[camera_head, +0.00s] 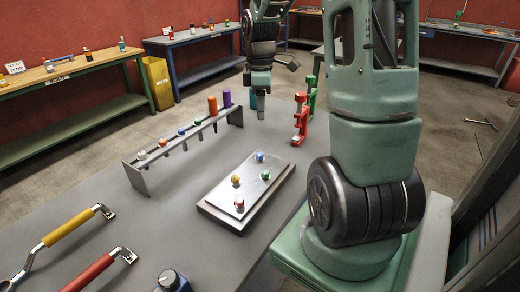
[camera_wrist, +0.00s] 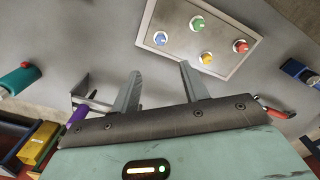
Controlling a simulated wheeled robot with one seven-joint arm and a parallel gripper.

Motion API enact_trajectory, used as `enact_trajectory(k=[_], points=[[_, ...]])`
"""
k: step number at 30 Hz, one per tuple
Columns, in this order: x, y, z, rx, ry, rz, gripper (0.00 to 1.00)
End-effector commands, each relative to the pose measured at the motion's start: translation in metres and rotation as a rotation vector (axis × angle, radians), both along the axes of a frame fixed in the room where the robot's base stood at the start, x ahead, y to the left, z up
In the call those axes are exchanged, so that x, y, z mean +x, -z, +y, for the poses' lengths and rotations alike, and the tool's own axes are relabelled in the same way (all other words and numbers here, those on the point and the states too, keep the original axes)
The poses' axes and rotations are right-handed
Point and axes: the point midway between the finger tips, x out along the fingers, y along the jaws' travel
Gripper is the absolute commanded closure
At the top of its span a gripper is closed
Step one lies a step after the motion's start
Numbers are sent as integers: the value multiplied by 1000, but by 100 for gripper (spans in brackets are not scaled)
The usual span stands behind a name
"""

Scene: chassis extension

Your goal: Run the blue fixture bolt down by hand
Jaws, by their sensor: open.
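The blue fixture bolt (camera_head: 259,156) stands at the far corner of a plate fixture (camera_head: 215,210) in the head view. In the wrist view the blue bolt (camera_wrist: 160,38) shows just beyond the gap between my fingertips. My gripper (camera_wrist: 160,70) is open, with nothing between its fingers, and is apart from the bolt. In the head view my wrist hangs above the bench beyond the plate. A green bolt (camera_wrist: 197,22), a yellow bolt (camera_wrist: 206,57) and a red bolt (camera_wrist: 240,46) stand on the same plate. How far each bolt is screwed in cannot be told.
A rack (camera_head: 185,148) with several coloured-handled tools stands left of the plate. Red (camera_head: 300,118) and green (camera_head: 311,98) upright pieces stand at the far right of the bench. A yellow-handled tool (camera_head: 68,229) and a red-handled tool (camera_head: 92,273) lie front left. Bare bench surrounds the plate.

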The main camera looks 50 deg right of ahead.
Motion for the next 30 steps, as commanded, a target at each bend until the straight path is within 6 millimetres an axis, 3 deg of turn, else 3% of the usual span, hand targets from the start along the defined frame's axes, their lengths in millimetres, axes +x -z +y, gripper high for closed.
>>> enact_trajectory(k=[18, 24, 30], points=[[0, 125, 2, 4, -1, 3, 55], [0, 147, 2, 2, 0, 1, 55], [0, 153, 2, 1, 0, -2, 55]])
